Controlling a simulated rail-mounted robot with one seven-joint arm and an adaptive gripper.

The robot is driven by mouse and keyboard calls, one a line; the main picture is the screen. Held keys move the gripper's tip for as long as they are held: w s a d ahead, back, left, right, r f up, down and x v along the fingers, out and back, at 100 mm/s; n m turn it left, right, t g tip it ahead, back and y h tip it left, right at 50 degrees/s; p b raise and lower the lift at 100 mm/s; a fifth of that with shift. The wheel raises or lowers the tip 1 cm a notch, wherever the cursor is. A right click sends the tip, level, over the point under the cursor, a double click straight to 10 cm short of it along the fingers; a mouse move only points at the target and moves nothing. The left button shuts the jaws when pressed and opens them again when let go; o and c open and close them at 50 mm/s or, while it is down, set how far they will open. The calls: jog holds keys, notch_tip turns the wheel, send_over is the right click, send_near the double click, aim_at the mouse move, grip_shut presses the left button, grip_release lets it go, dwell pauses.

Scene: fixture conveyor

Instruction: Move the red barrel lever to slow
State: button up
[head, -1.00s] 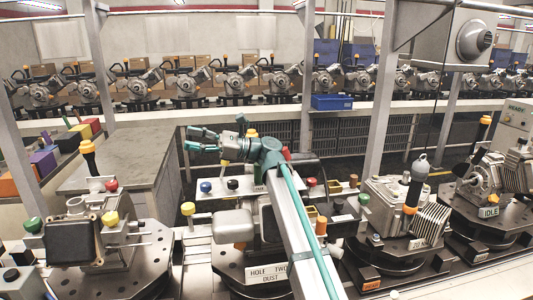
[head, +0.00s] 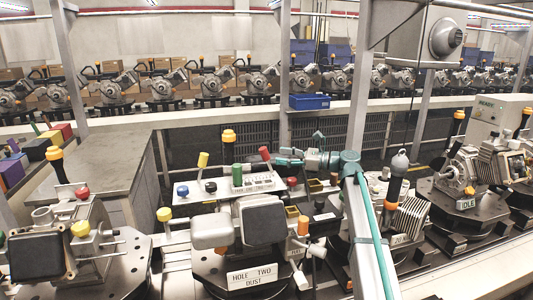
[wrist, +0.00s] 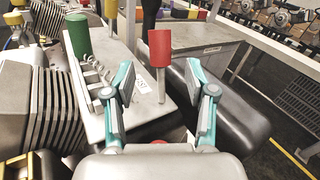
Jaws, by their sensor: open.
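In the wrist view the red barrel (wrist: 160,48) sits on a thin metal stem that rises past the panel's edge. My gripper (wrist: 157,84) is open, with its teal fingers on either side of the stem and barrel in the picture. I see no grip on it, and the depth between them is hard to tell. In the head view my gripper (head: 284,157) is just right of the red barrel. The panel's lettering is too small to read.
A green barrel (head: 238,175) and a yellow barrel (head: 203,159) stand on the same panel. A grey rounded casing (head: 262,221) sits in front of it, above a HOLE TWO DUST plate (head: 252,275). A finned machine (head: 402,215) stands to the right.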

aim_at(265, 154)
jog(key=a+p, duration=0.1)
jog(key=a, duration=0.2)
jog(key=w+a+p, duration=0.1)
jog(key=a, duration=0.3)
jog(key=shift+w, duration=0.2)
grip_shut()
